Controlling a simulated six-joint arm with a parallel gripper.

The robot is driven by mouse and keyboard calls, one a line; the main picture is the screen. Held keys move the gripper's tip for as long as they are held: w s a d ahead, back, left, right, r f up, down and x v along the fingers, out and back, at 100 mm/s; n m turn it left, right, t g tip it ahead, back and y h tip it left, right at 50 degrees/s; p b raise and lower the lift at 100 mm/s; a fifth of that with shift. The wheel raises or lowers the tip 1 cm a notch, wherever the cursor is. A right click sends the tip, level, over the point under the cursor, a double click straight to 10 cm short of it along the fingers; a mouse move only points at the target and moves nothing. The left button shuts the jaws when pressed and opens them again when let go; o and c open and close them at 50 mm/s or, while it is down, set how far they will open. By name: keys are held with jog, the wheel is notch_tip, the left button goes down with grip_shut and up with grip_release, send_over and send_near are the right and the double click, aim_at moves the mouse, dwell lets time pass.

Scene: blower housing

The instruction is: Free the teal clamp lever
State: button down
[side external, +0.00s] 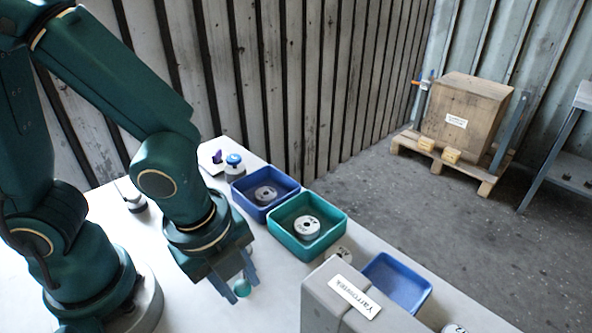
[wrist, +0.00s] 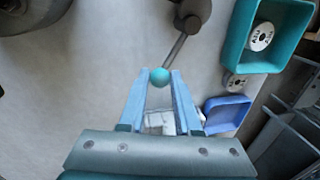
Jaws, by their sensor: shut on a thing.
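The teal clamp lever shows in the wrist view as a teal ball knob (wrist: 159,78) on a thin grey rod (wrist: 175,50). The rod runs up to a dark grey rounded hub (wrist: 193,12) at the top edge. My gripper (wrist: 160,73) is shut on the knob, with one blue finger on each side of it. In the side external view my gripper (side external: 246,284) points down over the table, with the teal knob (side external: 242,289) at its fingertips. The rod and hub are hidden there behind my arm.
A blue bin (side external: 262,214), a teal bin (side external: 298,251) and another blue bin (side external: 420,303) line the table's far edge. The first two hold grey discs. A grey block labelled Yarrowtek (side external: 318,305) stands right of my gripper. A blue-topped part (side external: 235,170) sits behind.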

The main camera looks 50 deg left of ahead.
jog(key=shift+s+a+m, duration=0.3)
jog(key=shift+s+m, duration=0.05)
jog(key=shift+m, duration=0.55)
jog(key=c, duration=0.6)
grip_release()
jog(key=shift+s, duration=0.1)
jog(key=shift+r, duration=0.15)
jog(key=shift+s+a+r, duration=0.1)
jog(key=shift+s+r, duration=0.15)
jog(key=shift+r, duration=0.95)
jog(key=shift+s+a+r, duration=0.1)
jog(key=shift+s+r, duration=0.1)
jog(key=shift+r, duration=1)
